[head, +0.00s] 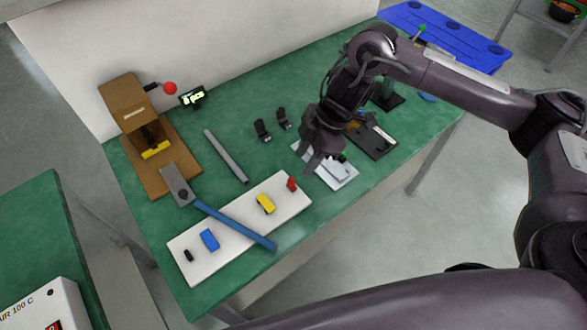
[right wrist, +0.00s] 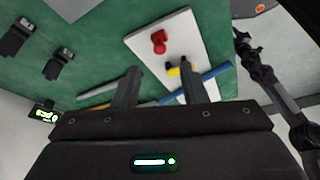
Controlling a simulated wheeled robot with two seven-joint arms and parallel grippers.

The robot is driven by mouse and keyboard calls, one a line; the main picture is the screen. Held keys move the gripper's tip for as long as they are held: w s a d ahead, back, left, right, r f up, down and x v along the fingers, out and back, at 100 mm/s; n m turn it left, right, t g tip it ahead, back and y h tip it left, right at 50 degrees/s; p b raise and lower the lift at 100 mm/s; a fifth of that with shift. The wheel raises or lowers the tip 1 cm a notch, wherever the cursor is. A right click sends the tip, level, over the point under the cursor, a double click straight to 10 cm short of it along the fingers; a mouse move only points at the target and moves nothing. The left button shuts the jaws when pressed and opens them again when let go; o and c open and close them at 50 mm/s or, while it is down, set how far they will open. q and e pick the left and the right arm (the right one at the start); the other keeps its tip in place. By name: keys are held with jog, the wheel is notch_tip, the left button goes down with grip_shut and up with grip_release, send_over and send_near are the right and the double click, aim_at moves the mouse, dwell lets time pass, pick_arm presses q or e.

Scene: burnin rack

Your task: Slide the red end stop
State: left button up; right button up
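The red end stop (head: 292,184) sits on a white board (head: 228,232), near its upper right end. It also shows in the right wrist view (right wrist: 159,42), ahead of my fingers. My right gripper (head: 313,164) is above the table just up and right of the red end stop, apart from it. In the right wrist view the right gripper's two fingers (right wrist: 167,80) are spread with nothing held between them. A dark jointed arm at the right of the right wrist view seems to be mine; its gripper state is too small to tell.
The board also holds a yellow block (head: 265,204), a blue block (head: 209,240) and a small black piece (head: 188,255). A grey rod (head: 226,157) and brown stand (head: 160,160) are left. A white plate (head: 340,178) lies right.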

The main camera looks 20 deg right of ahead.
aim_at(292, 180)
jog(key=x, duration=0.6)
jog(key=shift+a+f+p, duration=0.25)
jog(key=shift+f+p, duration=0.05)
jog(key=shift+p, duration=0.05)
grip_shut()
